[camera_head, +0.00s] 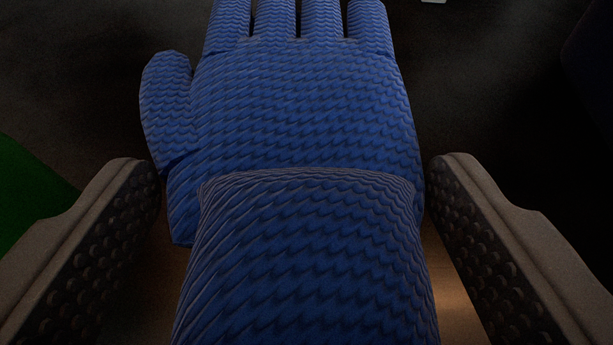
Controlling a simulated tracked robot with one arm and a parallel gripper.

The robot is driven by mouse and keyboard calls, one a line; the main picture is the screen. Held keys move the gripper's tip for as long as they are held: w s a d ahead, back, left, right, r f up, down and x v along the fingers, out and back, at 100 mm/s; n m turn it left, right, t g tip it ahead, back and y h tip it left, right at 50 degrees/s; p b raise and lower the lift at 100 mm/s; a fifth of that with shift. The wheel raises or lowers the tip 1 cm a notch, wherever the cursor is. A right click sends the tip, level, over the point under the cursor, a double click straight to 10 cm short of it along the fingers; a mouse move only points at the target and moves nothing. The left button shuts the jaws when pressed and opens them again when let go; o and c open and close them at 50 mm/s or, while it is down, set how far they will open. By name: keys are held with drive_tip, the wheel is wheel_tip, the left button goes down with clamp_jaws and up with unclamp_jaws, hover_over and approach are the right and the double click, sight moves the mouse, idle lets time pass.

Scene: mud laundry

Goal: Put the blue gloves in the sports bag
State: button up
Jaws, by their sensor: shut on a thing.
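A blue knitted glove (300,110) fills the middle of the view, with its cuff toward me and its fingers pointing away, cut off at the top edge. A second layer edge at the lower left of the palm suggests another glove beneath, but I cannot tell for sure. My gripper (295,190) has one textured jaw on each side of the glove and is shut on it around the cuff and lower palm. The sports bag cannot be made out.
A green surface (30,195) shows at the left edge. The ground (480,70) beyond the glove is dark. A small pale object is cut off at the top right. A very dark shape fills the upper right corner; I cannot tell what it is.

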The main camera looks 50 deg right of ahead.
drive_tip(key=shift+w+d, duration=0.15)
drive_tip(key=shift+d, duration=0.3)
wheel_tip(320, 180, down, 4)
drive_tip(key=shift+a+r+b, duration=0.1)
drive_tip(key=shift+r+b, duration=0.1)
drive_tip(key=shift+b, duration=0.5)
drive_tip(key=o, duration=1)
drive_tip(key=p+v, duration=0.2)
drive_tip(key=v, duration=1)
drive_tip(key=shift+p, duration=0.4)
